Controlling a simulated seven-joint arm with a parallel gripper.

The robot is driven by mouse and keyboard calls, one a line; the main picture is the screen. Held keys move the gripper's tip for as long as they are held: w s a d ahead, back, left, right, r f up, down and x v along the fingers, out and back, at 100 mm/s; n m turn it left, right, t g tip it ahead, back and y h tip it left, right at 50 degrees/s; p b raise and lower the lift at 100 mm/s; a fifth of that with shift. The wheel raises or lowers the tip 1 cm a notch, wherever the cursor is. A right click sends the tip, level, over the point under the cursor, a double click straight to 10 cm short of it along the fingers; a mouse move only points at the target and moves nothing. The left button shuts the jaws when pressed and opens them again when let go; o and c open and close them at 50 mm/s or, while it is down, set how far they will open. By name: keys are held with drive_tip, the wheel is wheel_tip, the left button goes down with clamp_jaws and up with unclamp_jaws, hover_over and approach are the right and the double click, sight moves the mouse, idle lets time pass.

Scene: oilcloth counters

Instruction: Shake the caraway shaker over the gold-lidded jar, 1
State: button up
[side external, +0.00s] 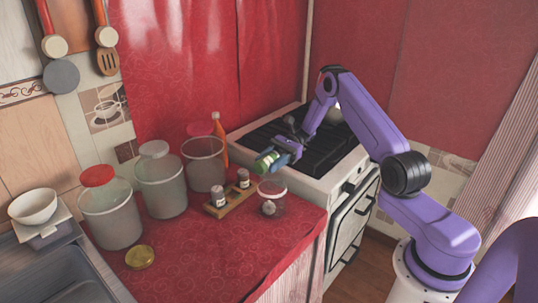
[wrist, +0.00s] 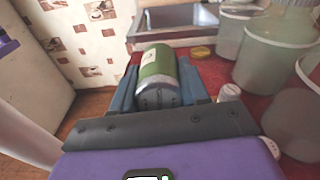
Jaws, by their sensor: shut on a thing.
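My gripper (side external: 281,157) is shut on a green-labelled shaker (side external: 266,161), held tilted nearly on its side above the counter. In the wrist view the shaker (wrist: 158,78) lies between the blue fingers (wrist: 156,85); its label is too small to read. A small open glass jar (side external: 271,197) stands on the red counter just below the shaker, with something pale on or in it. The shaker is apart from the jar. A gold lid (side external: 140,257) lies flat on the counter at the front left; it also shows in the wrist view (wrist: 202,52).
A wooden rack (side external: 231,200) with two dark shakers stands beside the jar. Large canisters (side external: 112,214) and an orange bottle (side external: 219,140) stand behind it. The stove (side external: 300,150) is at right, the sink (side external: 65,280) at left.

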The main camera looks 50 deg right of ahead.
sight(272, 153)
wheel_tip(272, 153, down, 2)
drive_tip(key=shift+f, duration=0.25)
drive_tip(key=h, duration=0.2)
drive_tip(key=f+h, duration=0.1)
drive_tip(key=h, duration=0.1)
drive_tip(key=shift+d+h, duration=0.2)
drive_tip(key=shift+h, duration=0.2)
drive_tip(key=shift+c, duration=0.4)
drive_tip(key=shift+d+r+h, duration=0.1)
drive_tip(key=shift+h, duration=0.4)
clamp_jaws()
drive_tip(key=shift+d+r+h, duration=0.2)
drive_tip(key=shift+r+h, duration=0.75)
drive_tip(key=shift+d+r+h, duration=0.15)
drive_tip(key=shift+r+h, duration=0.75)
drive_tip(key=shift+d+r+h, duration=0.2)
drive_tip(key=shift+r+h, duration=0.75)
drive_tip(key=shift+a+r+h, duration=0.15)
drive_tip(key=shift+r+h, duration=0.3)
drive_tip(key=shift+h, duration=0.45)
drive_tip(key=shift+r+h, duration=0.55)
drive_tip(key=shift+h, duration=0.75)
drive_tip(key=shift+r+h, duration=0.5)
drive_tip(key=shift+h, duration=0.8)
